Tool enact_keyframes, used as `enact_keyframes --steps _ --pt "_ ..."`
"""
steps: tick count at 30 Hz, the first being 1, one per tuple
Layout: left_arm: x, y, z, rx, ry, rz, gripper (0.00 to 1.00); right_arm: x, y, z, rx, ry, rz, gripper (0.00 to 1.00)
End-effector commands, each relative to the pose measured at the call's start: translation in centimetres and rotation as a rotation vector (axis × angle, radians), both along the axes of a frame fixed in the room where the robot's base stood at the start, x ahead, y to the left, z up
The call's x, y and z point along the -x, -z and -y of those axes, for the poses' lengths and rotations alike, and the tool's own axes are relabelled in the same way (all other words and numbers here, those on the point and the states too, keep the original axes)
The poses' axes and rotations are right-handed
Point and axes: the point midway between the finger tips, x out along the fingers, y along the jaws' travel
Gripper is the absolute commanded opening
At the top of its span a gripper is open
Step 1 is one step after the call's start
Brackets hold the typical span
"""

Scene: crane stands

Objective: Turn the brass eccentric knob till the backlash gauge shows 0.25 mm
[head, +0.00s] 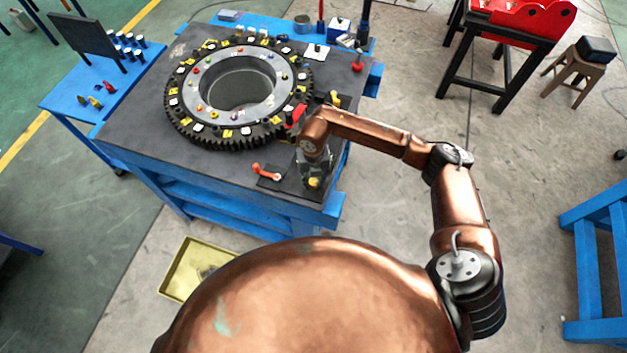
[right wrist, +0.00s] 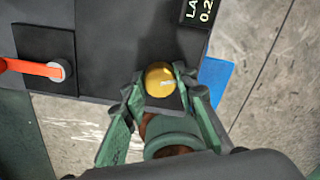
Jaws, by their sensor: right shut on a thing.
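The brass knob (right wrist: 160,80) is round with a pale mark on its face, and it sits near the front right corner of the dark bench top. In the head view the knob (head: 314,182) shows as a small yellow spot beside my right gripper. My right gripper (right wrist: 157,88) has its green fingers on both sides of the knob and is shut on it. A dark gauge display (right wrist: 199,12) is cut off at the top of the right wrist view; only "LA" and "0.2" can be read. My left gripper is not in view.
A large toothed ring (head: 185,127) lies on the bench behind the knob. An orange-red lever (head: 264,171) on a dark plate is left of the knob. A yellow tray (head: 180,265) is on the floor, and a blue side table (head: 62,97) stands at left.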

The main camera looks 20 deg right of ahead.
Motion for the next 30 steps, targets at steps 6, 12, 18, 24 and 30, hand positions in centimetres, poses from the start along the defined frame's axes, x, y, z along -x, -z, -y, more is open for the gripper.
enact_keyframes --steps 6,12,18,24,30 --pt "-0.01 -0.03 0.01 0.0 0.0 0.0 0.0 -0.16 -0.16 -0.03 -0.002 0.016 0.003 0.02" --pt "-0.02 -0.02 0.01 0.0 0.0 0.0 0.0 -0.17 -0.17 -0.04 -0.001 0.015 0.004 0.02" --pt "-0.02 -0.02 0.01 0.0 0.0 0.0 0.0 -0.15 -0.16 -0.03 -0.001 0.015 0.004 0.35" --pt "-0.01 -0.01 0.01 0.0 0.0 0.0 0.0 -0.07 -0.08 -0.02 -0.001 0.014 0.002 0.44" --pt "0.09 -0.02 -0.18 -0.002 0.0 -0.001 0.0 -0.05 -0.1 -0.01 -0.001 0.014 0.001 0.44"
